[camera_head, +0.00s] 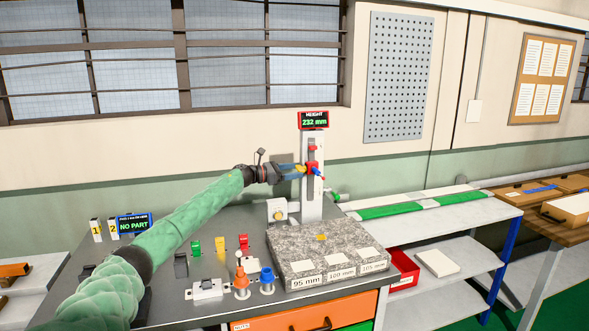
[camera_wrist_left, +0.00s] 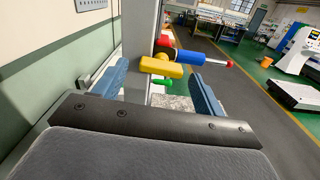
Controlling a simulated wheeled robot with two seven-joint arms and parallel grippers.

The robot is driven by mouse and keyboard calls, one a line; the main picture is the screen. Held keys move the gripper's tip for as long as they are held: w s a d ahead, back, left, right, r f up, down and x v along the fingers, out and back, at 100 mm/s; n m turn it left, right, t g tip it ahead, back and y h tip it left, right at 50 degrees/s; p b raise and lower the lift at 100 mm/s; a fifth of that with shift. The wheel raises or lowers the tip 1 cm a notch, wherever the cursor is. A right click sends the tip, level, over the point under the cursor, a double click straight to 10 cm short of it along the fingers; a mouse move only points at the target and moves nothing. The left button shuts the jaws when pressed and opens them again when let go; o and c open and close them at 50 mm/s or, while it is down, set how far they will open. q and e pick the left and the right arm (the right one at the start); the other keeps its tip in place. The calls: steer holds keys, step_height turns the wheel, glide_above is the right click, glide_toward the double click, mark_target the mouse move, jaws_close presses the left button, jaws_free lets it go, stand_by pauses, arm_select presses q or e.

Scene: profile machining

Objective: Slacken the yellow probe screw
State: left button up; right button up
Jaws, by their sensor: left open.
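The yellow probe screw (camera_wrist_left: 161,66) has a wide yellow grip and sits on the height gauge (camera_head: 312,204), beside a blue handle with a red tip (camera_wrist_left: 205,58). My left gripper (camera_head: 291,172) is at the gauge column, high above the table. In the left wrist view its two blue fingers are open, one on each side of the screw's line. The screw shows between them toward the fingertips, with visible gaps on both sides. I cannot tell how deep it lies between them. A green lever (camera_wrist_left: 161,83) shows just below the screw. My right gripper is not in view.
The gauge display (camera_head: 314,121) reads 232 mm. A granite plate (camera_head: 307,247) with blocks marked 95, 100 and 105 mm lies below. A "NO PART" sign (camera_head: 134,224), small coloured clamps and orange and blue tools stand on the table. A shelf unit (camera_head: 445,222) stands right.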

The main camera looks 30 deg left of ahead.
arm_select(q)
steer(key=shift+w+d, duration=0.3)
steer(key=shift+w, duration=0.05)
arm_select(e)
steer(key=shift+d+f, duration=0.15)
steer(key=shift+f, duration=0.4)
arm_select(q)
steer(key=c, duration=1)
